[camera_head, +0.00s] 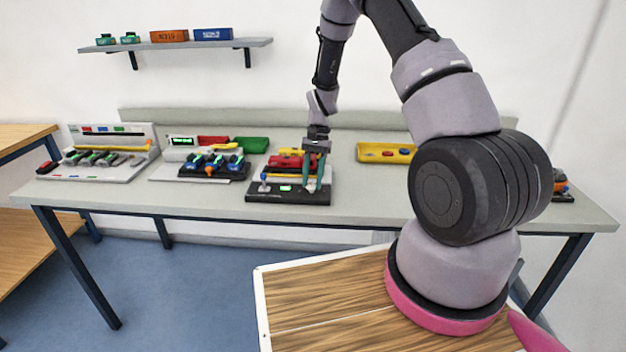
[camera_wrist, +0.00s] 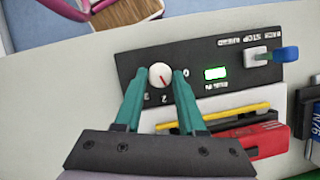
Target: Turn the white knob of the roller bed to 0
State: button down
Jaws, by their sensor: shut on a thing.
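The white knob (camera_wrist: 160,75) sits on the black control panel (camera_wrist: 132,62) of the roller bed, with a red pointer line slanting across its face. Printed digits stand around it: 0 at its right, 2 and 3 below. The digit between 0 and 2 is hidden by a finger. My gripper (camera_wrist: 161,76) has its green fingers on both sides of the knob, shut on it. In the head view my gripper (camera_head: 318,187) reaches down to the right part of the black panel (camera_head: 290,197), and the knob is hidden there.
A lever with a blue handle (camera_wrist: 286,54) and a lit green display (camera_wrist: 215,73) share the panel. A yellow bar (camera_wrist: 212,117) and red piece (camera_wrist: 256,138) lie behind it. Another console (camera_head: 212,165) stands to the left; a yellow tray (camera_head: 385,153) is to the right.

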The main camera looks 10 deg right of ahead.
jog(key=n, duration=0.2)
jog(key=n+h, duration=0.1)
jog(key=n, duration=0.1)
jog(key=n+h, duration=0.1)
jog(key=n, duration=0.1)
jog(key=shift+w+a+n+g, duration=0.1)
jog(key=shift+a+n+g, duration=0.2)
jog(key=shift+g, duration=0.1)
jog(key=n+h, duration=0.2)
jog(key=n, duration=0.3)
jog(key=shift+a, duration=0.1)
jog(key=shift+n+h, duration=0.3)
jog(key=shift+n, duration=0.1)
jog(key=c, duration=0.5)
grip_release()
jog(key=shift+t, duration=0.3)
jog(key=v, duration=1)
jog(key=shift+w+r, duration=0.2)
jog(key=shift+r, duration=0.15)
